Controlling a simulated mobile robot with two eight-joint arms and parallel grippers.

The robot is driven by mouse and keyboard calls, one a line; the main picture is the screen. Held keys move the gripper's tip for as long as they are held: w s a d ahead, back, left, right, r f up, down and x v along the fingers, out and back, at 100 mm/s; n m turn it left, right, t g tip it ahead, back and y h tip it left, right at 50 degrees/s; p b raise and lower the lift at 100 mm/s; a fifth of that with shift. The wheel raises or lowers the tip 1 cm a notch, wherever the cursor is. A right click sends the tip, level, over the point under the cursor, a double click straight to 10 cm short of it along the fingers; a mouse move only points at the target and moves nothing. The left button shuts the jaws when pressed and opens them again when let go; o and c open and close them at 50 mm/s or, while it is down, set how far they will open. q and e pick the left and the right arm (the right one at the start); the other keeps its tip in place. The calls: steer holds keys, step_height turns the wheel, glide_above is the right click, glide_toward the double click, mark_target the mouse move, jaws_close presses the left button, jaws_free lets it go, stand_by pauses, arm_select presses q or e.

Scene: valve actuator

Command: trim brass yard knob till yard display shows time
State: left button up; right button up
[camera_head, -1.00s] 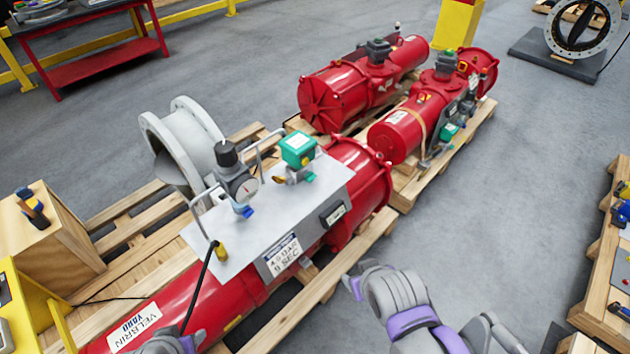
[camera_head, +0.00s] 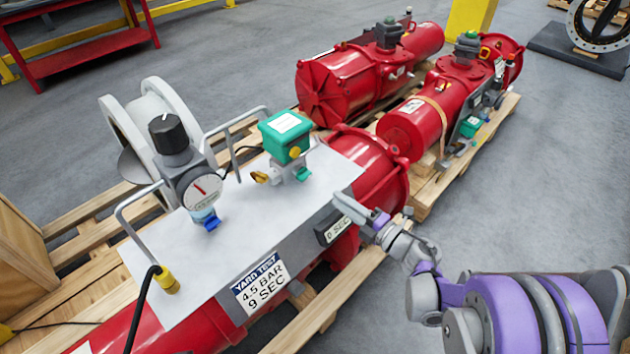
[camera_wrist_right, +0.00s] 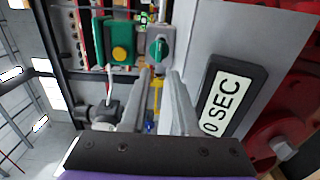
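A small brass knob (camera_head: 261,177) sticks out at the left of a fitting under a green box on the grey plate, in the head view. The dark yard display (camera_head: 335,229) on the plate's front edge reads 0 SEC; it also shows large in the right wrist view (camera_wrist_right: 222,103). My right gripper (camera_head: 363,212) is beside the display and partly overlaps its right end in the head view. In the wrist view its two fingers are apart, with a narrow yellow part (camera_wrist_right: 157,92) visible beyond the gap; I cannot tell which part. My left gripper is out of view.
A label (camera_head: 261,283) reads YARD TEST 4.5 BAR 9 SEC. A gauge with black knob (camera_head: 171,134), bent metal handles, a green box (camera_head: 286,136) and a yellow cable plug (camera_head: 166,280) stand on the plate. Red actuators (camera_head: 360,83) lie behind. Grey floor is open at right.

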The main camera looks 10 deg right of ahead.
mark_target(307, 178)
steer(key=b+x, duration=0.1)
steer(key=x, duration=0.9)
steer(key=shift+w+a, duration=0.2)
steer(key=shift+r, duration=0.1)
jaws_close()
